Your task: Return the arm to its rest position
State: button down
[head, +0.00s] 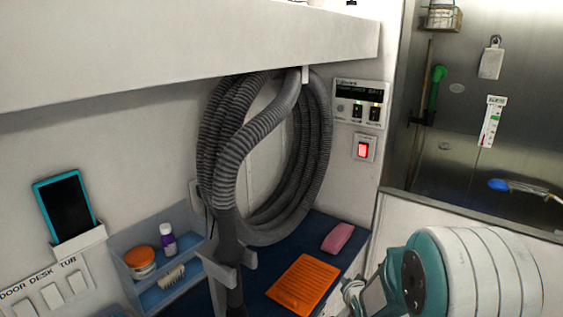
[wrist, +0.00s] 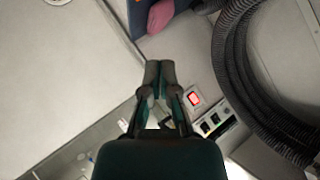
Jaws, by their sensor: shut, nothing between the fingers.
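My gripper (wrist: 160,66) shows in the wrist view, its two dark fingers together with nothing between them. It points over a pale panel edge, with the red switch (wrist: 194,99) to the right of the fingers.
A coiled grey hose (head: 235,150) hangs on the wall and shows at right in the wrist view (wrist: 232,60). A control panel (head: 360,104) is beside it. An orange tray (head: 302,284) and a pink block (head: 338,238) lie on the blue counter. A shelf (head: 180,50) overhangs.

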jog(key=s+r+n+g, duration=0.2)
jog(key=s+r, duration=0.3)
jog(key=r, duration=0.3)
jog(key=s+a+r+n+g, duration=0.1)
jog(key=s+r, duration=0.4)
jog(key=s, duration=0.8)
jog(key=s+a+r+n+g, duration=0.1)
jog(key=s+r+n+g, duration=0.2)
jog(key=s, duration=1.1)
notch_tip(320, 180, up, 2)
jog(key=shift+a+r+n, duration=0.1)
jog(key=shift+a+n, duration=0.05)
jog(key=shift+n, duration=0.55)
